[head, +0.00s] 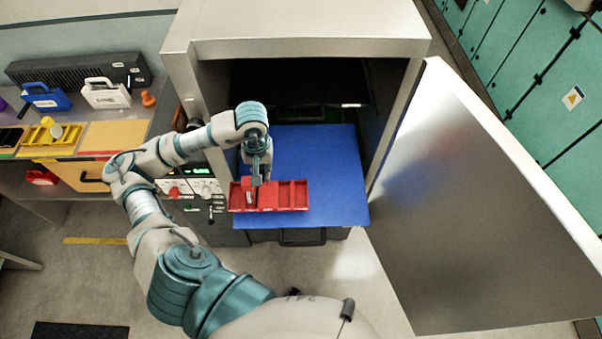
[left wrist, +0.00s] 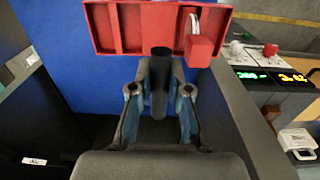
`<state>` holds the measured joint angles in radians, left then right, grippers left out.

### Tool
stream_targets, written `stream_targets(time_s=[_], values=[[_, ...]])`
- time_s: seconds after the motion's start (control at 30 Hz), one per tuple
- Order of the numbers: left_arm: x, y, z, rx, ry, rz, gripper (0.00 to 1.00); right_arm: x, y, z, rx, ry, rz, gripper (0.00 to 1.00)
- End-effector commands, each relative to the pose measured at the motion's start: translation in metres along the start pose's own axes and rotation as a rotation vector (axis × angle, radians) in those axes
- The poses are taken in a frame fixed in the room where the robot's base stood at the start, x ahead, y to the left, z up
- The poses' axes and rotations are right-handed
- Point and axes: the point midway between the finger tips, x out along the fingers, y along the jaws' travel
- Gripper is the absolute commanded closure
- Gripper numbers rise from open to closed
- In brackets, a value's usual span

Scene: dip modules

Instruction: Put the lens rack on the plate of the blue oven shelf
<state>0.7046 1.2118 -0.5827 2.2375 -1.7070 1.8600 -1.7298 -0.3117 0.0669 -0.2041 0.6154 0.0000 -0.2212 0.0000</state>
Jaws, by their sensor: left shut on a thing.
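The lens rack (head: 293,196) is a long red tray with several compartments; it also shows in the left wrist view (left wrist: 130,28). The blue plate (head: 330,160) of the oven shelf is pulled out of the open oven. The rack is over the plate's front left part, its left end reaching past the plate's edge. I cannot tell whether it touches the plate. My right gripper is out of view.
The oven (head: 300,48) stands open, its big door (head: 490,210) swung out to the right. A bench at the left holds blue (head: 46,97) and white (head: 106,94) cases.

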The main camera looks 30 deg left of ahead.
Motion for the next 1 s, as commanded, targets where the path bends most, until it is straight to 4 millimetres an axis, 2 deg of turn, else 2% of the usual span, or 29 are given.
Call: stream_targets(time_s=[0.03, 0.2, 0.43, 0.63, 0.83, 1.0], values=[[-0.005, 0.015, -0.001, 0.005, -0.001, 0.007, 1.00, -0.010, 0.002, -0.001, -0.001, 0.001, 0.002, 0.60], [0.000, 0.057, -0.006, 0.004, -0.004, 0.008, 1.00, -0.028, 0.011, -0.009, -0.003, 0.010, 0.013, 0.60], [0.007, 0.097, -0.013, -0.001, -0.002, 0.006, 1.00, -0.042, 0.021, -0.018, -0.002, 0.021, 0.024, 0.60], [0.015, 0.106, -0.013, -0.001, -0.004, 0.002, 1.00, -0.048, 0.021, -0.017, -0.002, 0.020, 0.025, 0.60], [0.041, 0.107, -0.013, -0.001, -0.004, 0.003, 1.00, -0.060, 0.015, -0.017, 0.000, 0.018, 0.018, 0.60], [0.046, 0.108, -0.013, -0.001, 0.000, 0.003, 1.00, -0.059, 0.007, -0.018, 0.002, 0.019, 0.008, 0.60]])
